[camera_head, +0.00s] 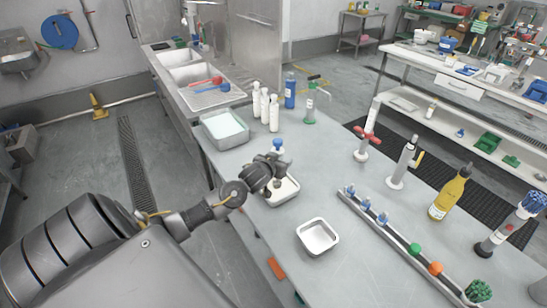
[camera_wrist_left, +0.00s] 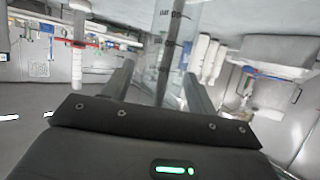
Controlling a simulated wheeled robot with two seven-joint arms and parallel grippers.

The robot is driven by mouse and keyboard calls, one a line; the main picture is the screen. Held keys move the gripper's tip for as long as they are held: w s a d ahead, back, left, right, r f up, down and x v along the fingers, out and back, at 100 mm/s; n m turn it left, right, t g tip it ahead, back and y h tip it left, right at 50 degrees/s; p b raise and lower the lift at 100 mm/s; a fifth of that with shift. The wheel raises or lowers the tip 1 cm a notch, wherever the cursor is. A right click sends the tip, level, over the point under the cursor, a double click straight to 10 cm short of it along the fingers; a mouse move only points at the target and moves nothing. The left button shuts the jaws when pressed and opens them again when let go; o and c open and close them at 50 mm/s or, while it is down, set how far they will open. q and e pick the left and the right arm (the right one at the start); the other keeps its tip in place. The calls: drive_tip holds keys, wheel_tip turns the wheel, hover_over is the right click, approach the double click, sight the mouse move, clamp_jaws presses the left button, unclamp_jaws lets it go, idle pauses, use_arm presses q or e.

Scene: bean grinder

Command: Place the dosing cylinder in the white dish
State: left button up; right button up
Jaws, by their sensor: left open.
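My left gripper (camera_head: 274,178) is low over the far white dish (camera_head: 291,193), whose far-left part it hides. In the left wrist view its two fingers (camera_wrist_left: 158,70) are open and apart. A clear cylinder with dark lettering (camera_wrist_left: 165,48), which looks like the dosing cylinder, shows between and beyond them. I cannot tell whether either finger touches it, or whether its base is in the dish. In the head view I cannot make the cylinder out clearly at the gripper. A second white dish (camera_head: 318,237) stands empty nearer on the table. My right gripper is not in view.
A blue-topped item (camera_head: 277,146) is just behind my gripper. A long rack (camera_head: 400,240) and a yellow bottle (camera_head: 450,195) are to the right. The table middle is clear.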

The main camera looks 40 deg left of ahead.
use_arm(q)
drive_tip(key=b+v, duration=0.2)
drive_tip(key=v, duration=0.9)
drive_tip(key=shift+s, duration=0.25)
